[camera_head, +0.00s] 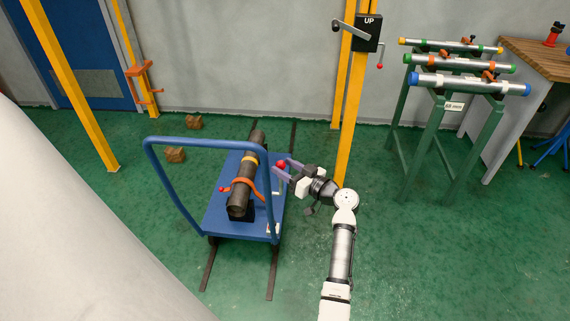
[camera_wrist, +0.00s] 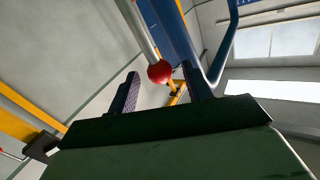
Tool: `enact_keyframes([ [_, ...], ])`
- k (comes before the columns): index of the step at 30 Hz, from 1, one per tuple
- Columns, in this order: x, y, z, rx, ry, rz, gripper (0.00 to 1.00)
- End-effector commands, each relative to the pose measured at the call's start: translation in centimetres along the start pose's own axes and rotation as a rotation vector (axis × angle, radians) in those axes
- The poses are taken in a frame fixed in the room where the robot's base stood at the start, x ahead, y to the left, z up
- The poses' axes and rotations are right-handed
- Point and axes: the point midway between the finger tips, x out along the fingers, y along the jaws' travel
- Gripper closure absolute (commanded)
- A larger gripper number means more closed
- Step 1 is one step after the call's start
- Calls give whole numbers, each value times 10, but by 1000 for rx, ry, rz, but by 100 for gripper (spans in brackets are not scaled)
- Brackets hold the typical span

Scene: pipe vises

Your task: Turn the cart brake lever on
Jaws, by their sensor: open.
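The blue cart (camera_head: 215,222) stands on the green floor, carrying a dark pipe (camera_head: 237,203). A lever with a red ball knob (camera_head: 281,165) is at the cart's right side; I take it for the brake lever. In the wrist view its grey rod (camera_wrist: 138,28) slants down to the red knob (camera_wrist: 160,71). My gripper (camera_head: 282,172) is at the knob, to the right of the cart. It is open, and in the wrist view the knob appears between its two fingers (camera_wrist: 160,88). I cannot tell whether a finger touches it. The lever's base is hard to make out.
Dark rails (camera_head: 272,275) run under the cart. A yellow post (camera_head: 350,125) stands behind my arm. A green pipe rack (camera_head: 435,140) is at right. The front-right floor is clear.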

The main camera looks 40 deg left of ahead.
Motion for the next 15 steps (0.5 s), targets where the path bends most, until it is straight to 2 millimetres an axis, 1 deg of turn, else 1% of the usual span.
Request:
enact_keyframes([
  [3, 6, 0, -1, -1, 0, 0, 50],
  [11, 7, 0, 0, -1, 0, 0, 50],
  [14, 7, 0, 0, -1, 0, 0, 62],
  [15, 7, 0, 0, -1, 0, 0, 67],
])
